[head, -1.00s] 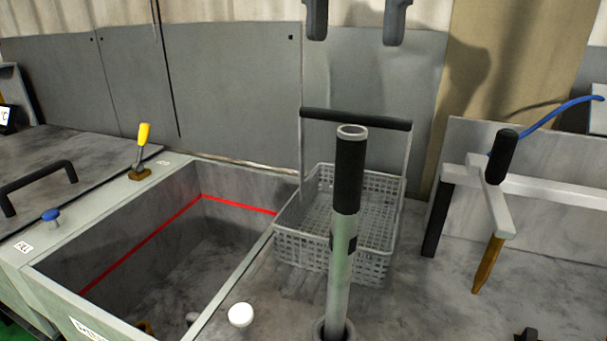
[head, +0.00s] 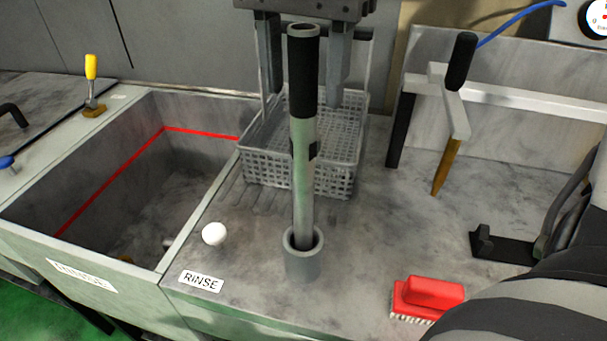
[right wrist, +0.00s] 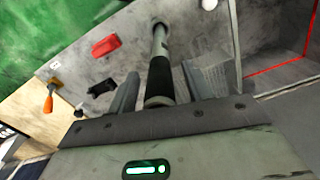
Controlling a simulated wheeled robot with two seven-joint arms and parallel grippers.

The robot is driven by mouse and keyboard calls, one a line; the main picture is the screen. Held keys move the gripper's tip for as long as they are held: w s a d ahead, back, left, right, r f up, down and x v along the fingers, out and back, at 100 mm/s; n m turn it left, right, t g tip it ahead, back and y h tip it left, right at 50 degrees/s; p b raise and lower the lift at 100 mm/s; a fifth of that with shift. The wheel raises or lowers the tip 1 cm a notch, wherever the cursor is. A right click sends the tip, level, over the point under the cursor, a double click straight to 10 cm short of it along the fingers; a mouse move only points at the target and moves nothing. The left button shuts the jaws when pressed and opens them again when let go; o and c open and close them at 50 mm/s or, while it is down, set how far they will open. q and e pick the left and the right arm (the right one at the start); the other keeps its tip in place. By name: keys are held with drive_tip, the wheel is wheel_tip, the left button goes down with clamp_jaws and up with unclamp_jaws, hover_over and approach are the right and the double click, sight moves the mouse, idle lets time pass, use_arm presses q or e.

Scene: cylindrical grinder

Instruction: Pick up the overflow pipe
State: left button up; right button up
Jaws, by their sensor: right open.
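The overflow pipe (head: 303,170) stands upright in a grey round holder (head: 303,262) on the worktop; it is pale green metal with a black sleeve at its open top. My right gripper (head: 303,98) comes down from above, open, with one finger on each side of the black sleeve in the picture. In the right wrist view the pipe (right wrist: 160,68) lies between the two spread fingers of the gripper (right wrist: 162,88), with gaps showing on both sides. I cannot tell exactly how deep the pipe sits between them. My left gripper is not in view.
A grey wire basket (head: 262,165) stands just behind the pipe. The rinse basin (head: 170,210) with a red line is at left, a white knob (head: 214,234) beside it. A red brush (head: 430,294) lies at right front; a white frame with a black handle (head: 461,62) stands at right.

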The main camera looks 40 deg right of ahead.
drive_tip(key=shift+f, duration=0.6)
clamp_jaws()
drive_tip(key=shift+r, duration=0.1)
